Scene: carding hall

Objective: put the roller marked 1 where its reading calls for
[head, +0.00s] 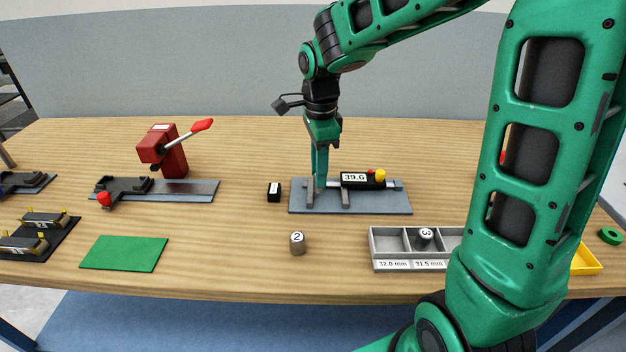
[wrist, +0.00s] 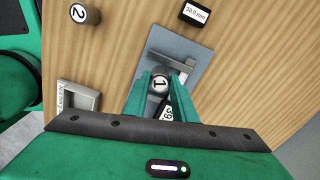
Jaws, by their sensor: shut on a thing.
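My gripper (head: 320,186) points down at the measuring gauge. In the wrist view the roller marked 1 (wrist: 160,80) sits between the fingertips of my gripper (wrist: 162,85), which is shut on it. In the head view the fingers hide the roller. The gauge has a grey-blue base plate (head: 380,204) and a display (head: 354,178) that appears to read 39.6. Its jaws stand near my fingertips; I cannot tell whether they touch the roller. A grey sorting tray (head: 384,254) has compartments labelled 32.0 mm and 31.5 mm; my arm hides its right part.
Roller 2 (head: 297,243) stands on the table in front of the gauge. Roller 3 (head: 425,237) is in the 31.5 mm compartment. A black labelled block (head: 274,192) is left of the gauge. A red lever device (head: 170,150), green mat (head: 124,253) and yellow tray (head: 586,260) lie farther out.

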